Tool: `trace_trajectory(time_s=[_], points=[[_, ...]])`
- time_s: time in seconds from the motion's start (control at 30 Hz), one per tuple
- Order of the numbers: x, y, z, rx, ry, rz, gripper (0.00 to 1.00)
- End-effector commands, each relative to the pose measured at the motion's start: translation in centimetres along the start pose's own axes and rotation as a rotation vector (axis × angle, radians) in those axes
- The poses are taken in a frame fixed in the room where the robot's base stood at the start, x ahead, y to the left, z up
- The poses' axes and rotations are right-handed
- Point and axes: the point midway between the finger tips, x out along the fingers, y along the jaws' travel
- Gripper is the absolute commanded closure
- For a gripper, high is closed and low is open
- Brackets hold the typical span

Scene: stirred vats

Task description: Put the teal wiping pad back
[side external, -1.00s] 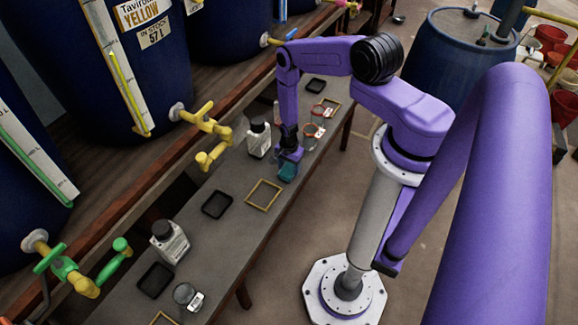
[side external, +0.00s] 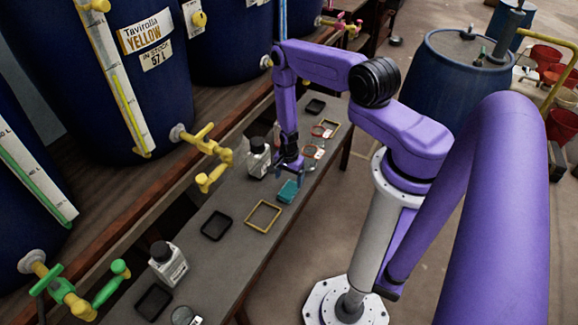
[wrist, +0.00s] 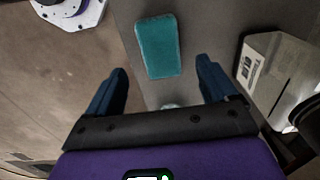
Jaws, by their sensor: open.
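The teal wiping pad (side external: 288,192) lies flat on the grey bench, just beyond the upper right corner of a yellow square frame (side external: 263,216). My gripper (side external: 290,164) is open and empty, just behind the pad in the side view and apart from it. In the wrist view the whole pad (wrist: 157,47) shows ahead of my open fingers (wrist: 165,85), lying between their lines and slightly tilted. Nothing is between the fingers except bare bench and a small blurred pale thing near the palm.
A white bottle with a dark cap (side external: 258,157) stands close beside my gripper; it shows at right in the wrist view (wrist: 280,75). A black tray (side external: 216,225) sits left of the yellow frame. Yellow taps (side external: 205,150) overhang the bench's left side.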

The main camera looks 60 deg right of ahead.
Motion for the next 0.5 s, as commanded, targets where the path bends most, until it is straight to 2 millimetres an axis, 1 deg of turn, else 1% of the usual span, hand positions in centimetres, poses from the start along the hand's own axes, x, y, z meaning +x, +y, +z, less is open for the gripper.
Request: trace_trajectory(time_s=[0.03, 0.2, 0.33, 0.5], points=[[-0.9, -0.1, 0.0, 0.000, 0.001, -0.001, 0.14], [-3.4, -0.1, -0.1, 0.001, 0.001, -0.002, 0.14], [-4.9, -0.1, -0.1, 0.001, 0.001, -0.001, 0.14], [-5.9, -0.1, 0.0, 0.000, 0.000, -0.001, 0.14]])
